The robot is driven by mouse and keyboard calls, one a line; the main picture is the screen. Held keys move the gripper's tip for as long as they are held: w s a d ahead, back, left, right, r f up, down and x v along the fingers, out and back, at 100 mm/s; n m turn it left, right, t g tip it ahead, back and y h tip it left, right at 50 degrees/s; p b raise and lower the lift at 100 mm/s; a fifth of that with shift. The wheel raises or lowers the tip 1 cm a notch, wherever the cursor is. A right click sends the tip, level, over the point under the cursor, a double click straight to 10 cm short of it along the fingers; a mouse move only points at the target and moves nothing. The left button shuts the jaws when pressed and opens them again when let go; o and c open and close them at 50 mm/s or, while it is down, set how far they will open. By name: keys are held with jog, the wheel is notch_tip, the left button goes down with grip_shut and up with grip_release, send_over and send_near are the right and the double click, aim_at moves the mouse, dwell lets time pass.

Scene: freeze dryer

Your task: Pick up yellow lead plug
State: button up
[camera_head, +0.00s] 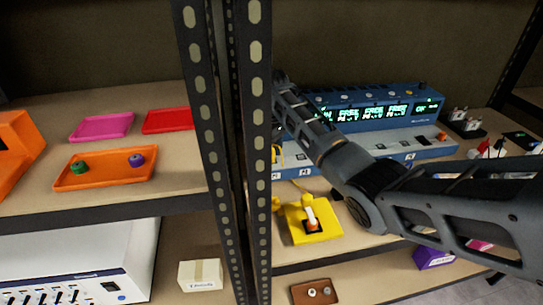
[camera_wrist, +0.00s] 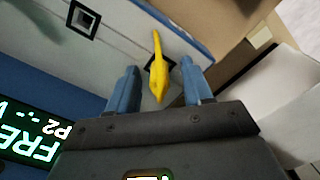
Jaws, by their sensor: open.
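The yellow lead plug (camera_wrist: 158,76) is in the wrist view, a slim yellow piece in front of the light panel of a blue instrument. My gripper (camera_wrist: 158,66) is open, with one blue finger on each side of the plug. Gaps show between the plug and both fingers, so it is not gripped. In the head view, a small yellow piece (camera_head: 276,154) shows at the instrument's left end, beside the rack post. My gripper's fingers cannot be made out there; my arm reaches across the instrument toward the post.
The blue instrument (camera_head: 430,153) with lit green displays stands on the right shelf. A dark perforated post (camera_head: 257,120) stands close to the arm's far end. The left shelf holds an orange tray (camera_head: 105,176).

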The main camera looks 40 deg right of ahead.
jog(key=shift+c, duration=0.2)
grip_shut()
dwell(0.3)
jog(key=shift+r, duration=0.1)
notch_tip(320, 180, up, 4)
jog(key=s+d+r+p, duration=0.4)
jog(key=s+r+p, duration=0.2)
jog(key=s+p, duration=0.2)
jog(key=shift+s+d+r, duration=0.2)
jog(key=shift+s+r, duration=0.2)
jog(key=shift+s, duration=1)
